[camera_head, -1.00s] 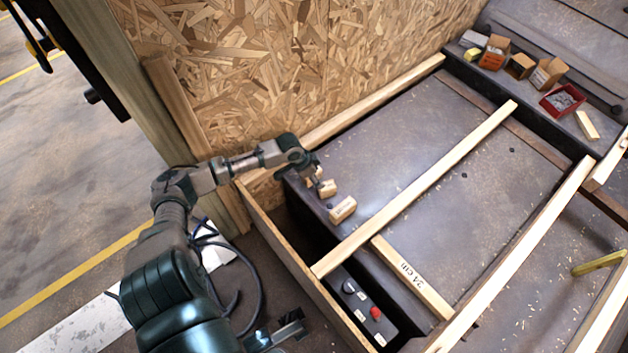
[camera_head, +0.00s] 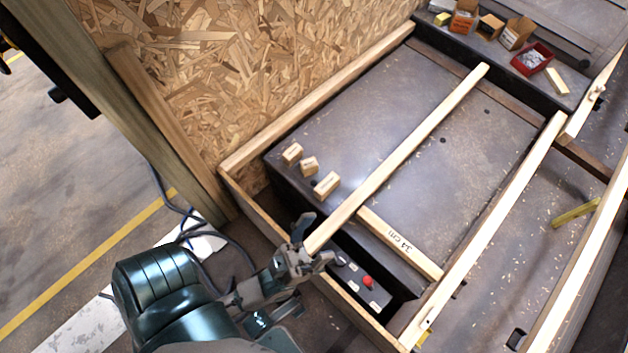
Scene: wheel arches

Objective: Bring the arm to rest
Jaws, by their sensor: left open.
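My left arm comes in from the lower left. My left gripper (camera_head: 318,240) is open and empty. In the picture it lies over the frame's near edge, by the lower end of a long wooden slat (camera_head: 400,158) and beside a dark control box. I cannot tell whether it touches the slat. My right gripper is not in view.
Small wooden blocks (camera_head: 327,185) stand on the dark table (camera_head: 380,110). A control box with a red button (camera_head: 367,281) sits near the frame's front. A crosspiece marked 24 cm (camera_head: 402,244) joins the slats. Small boxes and a red bin (camera_head: 531,59) are at the back. An OSB wall (camera_head: 250,60) rises behind.

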